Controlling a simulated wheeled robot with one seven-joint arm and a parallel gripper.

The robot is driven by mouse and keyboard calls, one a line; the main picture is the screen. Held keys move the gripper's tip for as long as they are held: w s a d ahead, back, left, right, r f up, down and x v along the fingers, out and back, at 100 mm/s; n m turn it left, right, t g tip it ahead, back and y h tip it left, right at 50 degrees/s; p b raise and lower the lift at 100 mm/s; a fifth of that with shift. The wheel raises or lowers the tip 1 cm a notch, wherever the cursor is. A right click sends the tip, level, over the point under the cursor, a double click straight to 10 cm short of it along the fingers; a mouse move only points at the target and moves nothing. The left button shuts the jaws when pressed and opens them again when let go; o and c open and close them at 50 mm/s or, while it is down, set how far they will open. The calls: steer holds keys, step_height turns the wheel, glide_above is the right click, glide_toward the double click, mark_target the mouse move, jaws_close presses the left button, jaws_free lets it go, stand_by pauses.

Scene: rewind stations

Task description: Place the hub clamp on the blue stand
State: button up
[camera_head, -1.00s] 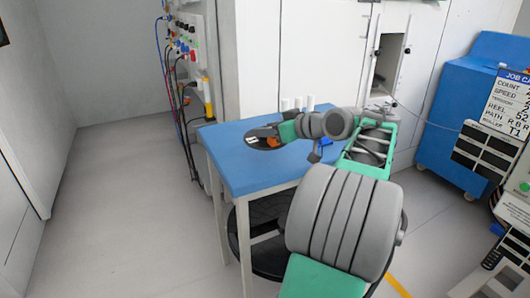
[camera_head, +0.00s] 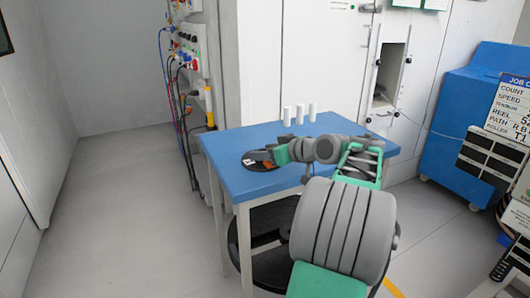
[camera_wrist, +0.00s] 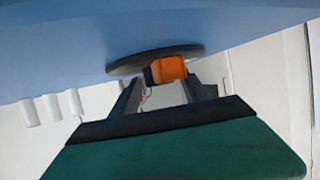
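The hub clamp, an orange block with a dark side piece, shows between my fingertips in the wrist view (camera_wrist: 168,69). In the head view its orange part (camera_head: 267,164) is small beside my gripper (camera_head: 262,158). A thin black disc (camera_wrist: 125,67) lies right at the orange block, over the blue top; it shows in the head view too (camera_head: 256,169). My fingers sit on either side of the block and appear closed on it. I cannot tell whether the disc touches the top. A blue-topped stand (camera_head: 225,165) is below; no other blue stand is clear.
Several white cylinders (camera_head: 300,114) stand at the back of the blue top. A large black round base (camera_head: 262,270) is under it. A cable panel (camera_head: 187,50) is at the back left, and a blue cabinet (camera_head: 455,120) at the right. The left floor is free.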

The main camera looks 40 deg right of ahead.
steer(key=shift+o, duration=0.3)
steer(key=shift+r, duration=0.2)
steer(key=p+v, duration=0.3)
steer(key=v, duration=0.9)
steer(key=shift+f, duration=0.15)
steer(key=w+a+r+g+p, duration=0.2)
steer(key=w+a+p, duration=0.1)
steer(key=a+p, duration=0.3)
steer(key=w+a+r+g+y+p, duration=0.15)
steer(key=a+p, duration=0.25)
steer(key=a, duration=0.4)
steer(key=w+a+r+g+p, duration=0.25)
steer(key=w+a+p, duration=0.2)
steer(key=a, duration=0.25)
steer(key=s+a+r+g+h+p, duration=0.2)
steer(key=s+a+r+g+p, duration=0.1)
steer(key=s+a+p, duration=1)
steer(key=s+a+g, duration=0.1)
steer(key=a, duration=0.2)
steer(key=shift+s+p, duration=0.2)
steer(key=shift+p, duration=0.1)
